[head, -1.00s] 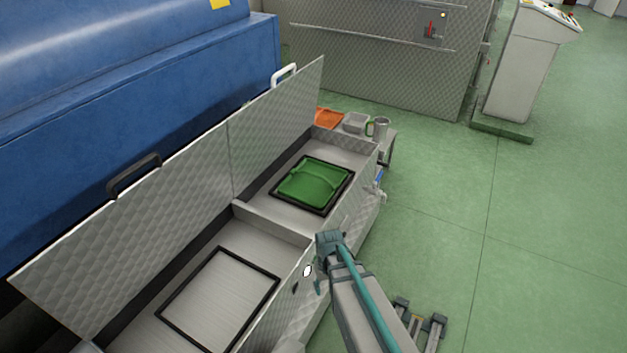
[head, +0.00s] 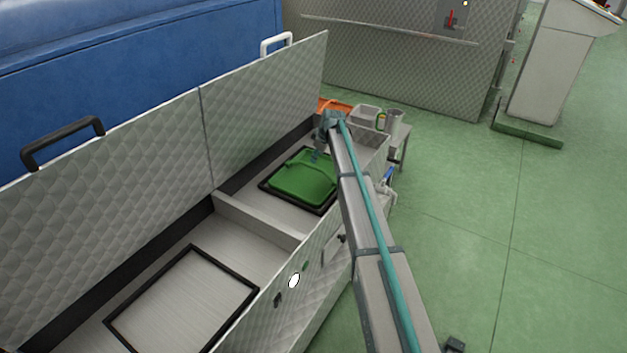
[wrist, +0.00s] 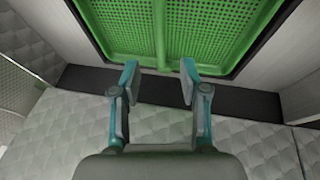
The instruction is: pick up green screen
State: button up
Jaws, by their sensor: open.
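The green screen (head: 304,178) lies in a dark frame in the far compartment of the quilted metal trough. In the wrist view the screen (wrist: 205,35) is a perforated green panel with a raised rib across its middle. I cannot tell how high the fingertips are above the screen.
The near compartment holds an empty dark frame (head: 245,292). A divider (head: 258,218) separates the compartments. Raised lids with a black handle (head: 62,143) and a white handle (head: 275,40) stand behind. A grey bin (head: 365,115) and an orange item (head: 335,105) sit beyond the trough.

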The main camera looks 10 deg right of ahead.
aim_at(312, 166)
jog(key=x, duration=1)
grip_shut()
